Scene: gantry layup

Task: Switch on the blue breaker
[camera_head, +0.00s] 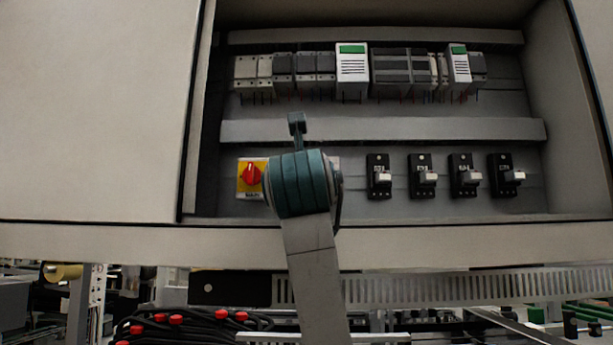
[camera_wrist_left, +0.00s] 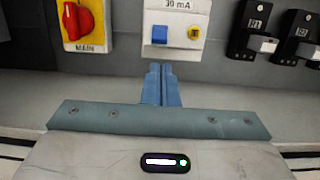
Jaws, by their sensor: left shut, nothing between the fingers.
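The blue breaker part (camera_wrist_left: 161,34) is a small blue block on a white module (camera_wrist_left: 180,50) labelled "30 mA", with a yellow round button (camera_wrist_left: 194,33) at its right. It shows at the top of the left wrist view. My left gripper (camera_wrist_left: 162,68) is shut and empty, its fingertips just below the module's lower edge in the picture; I cannot tell the gap in depth. In the head view, my left arm's teal wrist covers nearly all of the module, and the fingers are hidden there.
A red MAIN rotary switch (camera_head: 251,175) on a yellow plate is left of my wrist. Several black breakers (camera_head: 379,177) with pale levers stand to the right. A grey duct (camera_head: 400,130) and a row of modules (camera_head: 352,72) are above. The cabinet's side walls and lower edge frame the space.

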